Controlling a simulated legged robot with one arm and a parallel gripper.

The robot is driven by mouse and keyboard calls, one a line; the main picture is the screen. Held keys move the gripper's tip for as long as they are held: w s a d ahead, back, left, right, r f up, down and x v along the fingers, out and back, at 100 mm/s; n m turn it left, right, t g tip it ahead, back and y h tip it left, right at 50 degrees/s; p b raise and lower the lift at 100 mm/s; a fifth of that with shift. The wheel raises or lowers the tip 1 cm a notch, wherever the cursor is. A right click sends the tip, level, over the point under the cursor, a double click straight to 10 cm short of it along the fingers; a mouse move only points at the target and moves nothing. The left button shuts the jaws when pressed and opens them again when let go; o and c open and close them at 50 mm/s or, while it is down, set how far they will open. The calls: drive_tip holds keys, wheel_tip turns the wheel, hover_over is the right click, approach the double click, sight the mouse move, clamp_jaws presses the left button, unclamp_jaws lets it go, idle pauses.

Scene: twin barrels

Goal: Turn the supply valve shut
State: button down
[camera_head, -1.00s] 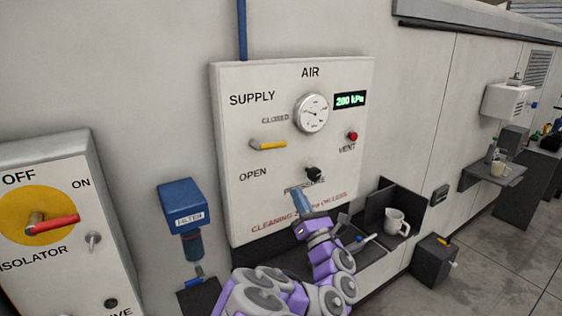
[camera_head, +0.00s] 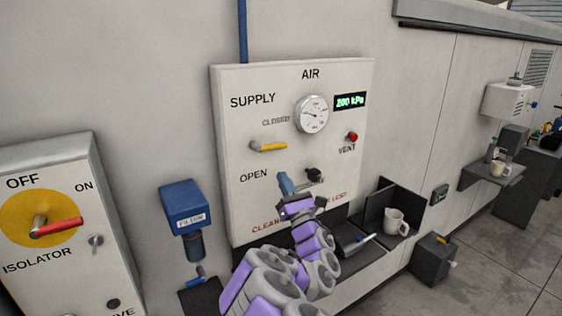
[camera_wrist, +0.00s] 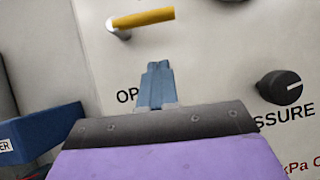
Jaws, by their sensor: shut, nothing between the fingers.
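The supply valve (camera_head: 270,146) is a yellow lever on a metal stem, on the white AIR panel (camera_head: 230,200). The lever points right, roughly horizontal, between the CLOSED and OPEN labels. In the wrist view the yellow lever (camera_wrist: 145,18) shows at the top, above and left of my fingers. My gripper (camera_head: 285,182) has blue fingers that are shut and empty. It is below and slightly right of the lever, near the OPEN label, and apart from the lever. In the wrist view my gripper (camera_wrist: 157,68) points up towards the panel.
The black pressure knob (camera_head: 313,174) is just right of my gripper. A dial gauge (camera_head: 312,113), a 200 kPa display (camera_head: 350,101) and a red vent button (camera_head: 352,137) are higher. A blue filter (camera_head: 184,204) and a red-handled isolator (camera_head: 58,227) stand left. A mug (camera_head: 394,222) sits lower right.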

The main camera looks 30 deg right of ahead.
drive_tip(key=w+r, duration=0.1)
drive_tip(key=r, duration=0.2)
drive_tip(key=w+r, duration=0.1)
drive_tip(key=r, duration=0.1)
drive_tip(key=shift+w+d, duration=0.25)
drive_tip(key=shift+w, duration=0.05)
